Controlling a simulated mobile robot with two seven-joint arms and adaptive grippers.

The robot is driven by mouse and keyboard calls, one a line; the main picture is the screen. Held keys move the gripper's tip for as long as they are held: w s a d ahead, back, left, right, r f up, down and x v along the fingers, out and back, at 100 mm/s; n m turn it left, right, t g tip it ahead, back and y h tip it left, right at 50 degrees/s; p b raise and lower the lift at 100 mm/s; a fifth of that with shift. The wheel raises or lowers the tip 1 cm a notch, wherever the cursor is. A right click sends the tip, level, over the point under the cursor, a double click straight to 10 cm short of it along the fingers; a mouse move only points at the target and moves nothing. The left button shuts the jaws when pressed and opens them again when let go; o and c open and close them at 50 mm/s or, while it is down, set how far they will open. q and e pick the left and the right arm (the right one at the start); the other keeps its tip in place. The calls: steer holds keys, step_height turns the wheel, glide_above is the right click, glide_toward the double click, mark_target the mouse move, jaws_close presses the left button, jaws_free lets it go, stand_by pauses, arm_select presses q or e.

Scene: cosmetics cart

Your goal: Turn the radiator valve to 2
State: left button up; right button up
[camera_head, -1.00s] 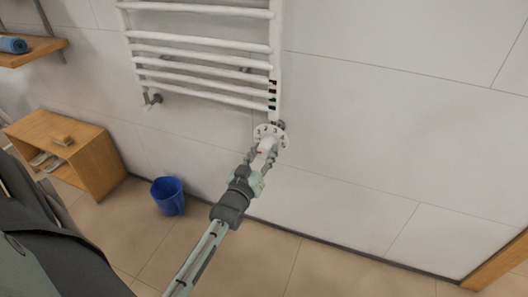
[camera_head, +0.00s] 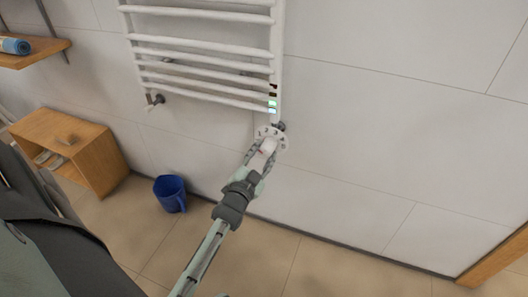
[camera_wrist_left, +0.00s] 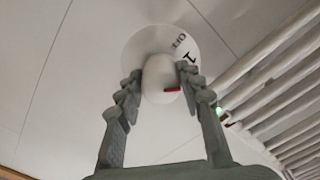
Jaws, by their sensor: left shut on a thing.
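The radiator valve is a white knob (camera_head: 269,146) in front of a white numbered dial (camera_head: 261,131), below the radiator's lower right end. My left gripper (camera_head: 262,153) is shut on the knob, with a finger on each side. In the left wrist view the knob (camera_wrist_left: 158,76) sits between the fingertips (camera_wrist_left: 158,74). A red mark on the knob points right, a little below the printed 1 on the dial (camera_wrist_left: 148,42). OFF is printed above the 1. Much of the dial is hidden there by the knob and fingers. My right gripper is not in view.
The white radiator (camera_head: 200,53) hangs above the valve, with lit green and pale segments on its right post. The wall right of the valve is clear.

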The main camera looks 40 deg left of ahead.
arm_select(q)
steer(key=m, duration=0.6)
stand_by(0.6)
steer(key=o, duration=1.2)
steer(key=shift+c, duration=0.2)
steer(key=shift+s, duration=0.15)
steer(key=v, duration=0.7)
steer(key=shift+s, duration=0.15)
